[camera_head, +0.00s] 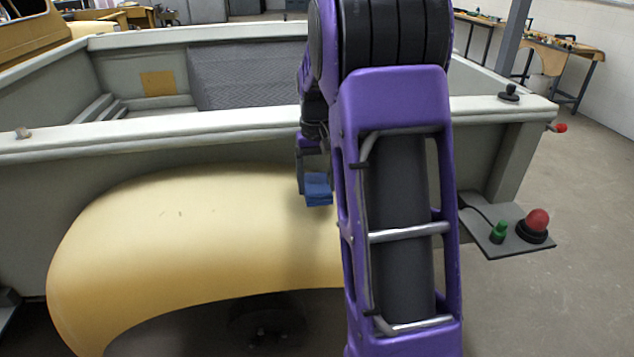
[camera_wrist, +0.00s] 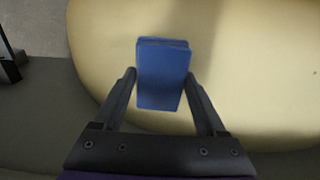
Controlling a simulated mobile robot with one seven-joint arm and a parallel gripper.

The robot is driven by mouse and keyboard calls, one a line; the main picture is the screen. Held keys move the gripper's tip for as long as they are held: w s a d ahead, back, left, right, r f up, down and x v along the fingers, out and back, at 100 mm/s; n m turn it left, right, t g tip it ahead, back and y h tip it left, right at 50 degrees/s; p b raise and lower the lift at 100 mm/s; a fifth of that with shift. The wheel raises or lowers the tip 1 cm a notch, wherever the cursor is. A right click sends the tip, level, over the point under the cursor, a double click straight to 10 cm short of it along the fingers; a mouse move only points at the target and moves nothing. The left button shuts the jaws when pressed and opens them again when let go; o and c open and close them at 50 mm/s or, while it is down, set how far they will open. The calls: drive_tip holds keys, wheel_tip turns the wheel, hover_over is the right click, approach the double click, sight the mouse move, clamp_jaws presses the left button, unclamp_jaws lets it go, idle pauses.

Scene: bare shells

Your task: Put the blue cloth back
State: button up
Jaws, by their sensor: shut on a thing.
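The blue cloth (camera_head: 318,189) is a small folded block. It also shows in the wrist view (camera_wrist: 162,75), between the two dark fingers. My gripper (camera_wrist: 160,78) is shut on it, one finger against each side. In the head view my gripper (camera_head: 312,172) hangs beside my purple arm, over the yellow rounded fender (camera_head: 190,230) of a grey vehicle body. The fender also fills much of the wrist view (camera_wrist: 260,60). I cannot tell whether the cloth touches the fender or is held just above it. My arm hides the right part of the fender.
The vehicle's grey side rail (camera_head: 180,130) runs behind the gripper, with an open bed beyond it. A small plate (camera_head: 490,248) at the right carries a red knob (camera_head: 537,221) and a green knob (camera_head: 499,231). Workbenches (camera_head: 550,48) stand far back right. The floor at right is clear.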

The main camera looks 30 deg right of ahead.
sight(317, 182)
drive_tip(key=o, duration=1.1)
drive_tip(key=shift+o, duration=0.2)
wheel_tip(317, 182, up, 12)
drive_tip(key=p, duration=0.1)
drive_tip(key=shift+p, duration=0.3)
